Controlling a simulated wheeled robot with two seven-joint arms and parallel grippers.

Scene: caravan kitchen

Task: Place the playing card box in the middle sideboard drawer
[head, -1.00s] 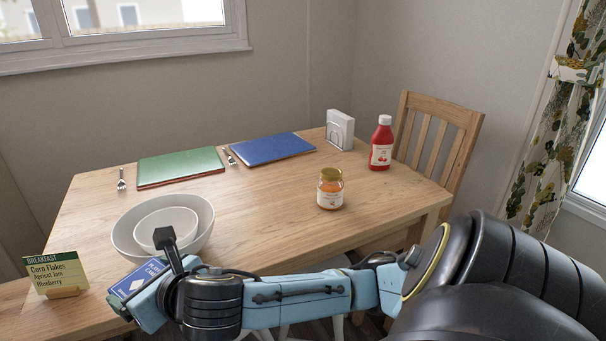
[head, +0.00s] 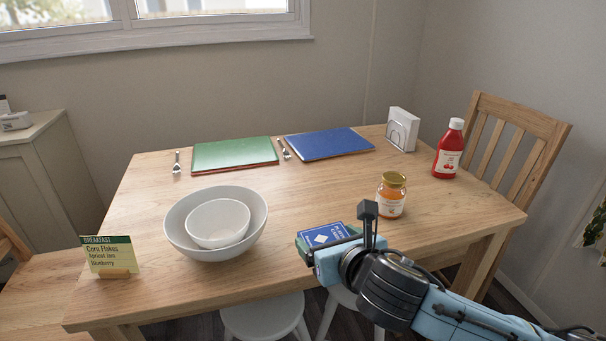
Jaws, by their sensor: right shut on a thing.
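The playing card box (head: 326,235) is blue with white lettering and a white diamond. My right gripper (head: 312,250) is shut on it at the table's front edge, right of the bowls. Part of the box is hidden by the gripper and wrist. I cannot tell whether the box touches the table. A pale cabinet (head: 45,185) stands at the far left, only partly in view; it may be the sideboard, and no drawer shows clearly. My left gripper is not in view.
On the wooden table (head: 150,245) are nested white bowls (head: 184,243), a breakfast sign (head: 108,256), a green placemat (head: 234,154), a blue placemat (head: 328,145), forks, a jam jar (head: 391,196), a ketchup bottle (head: 448,150) and a napkin holder (head: 402,130). Chairs and stools (head: 263,318) stand around it.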

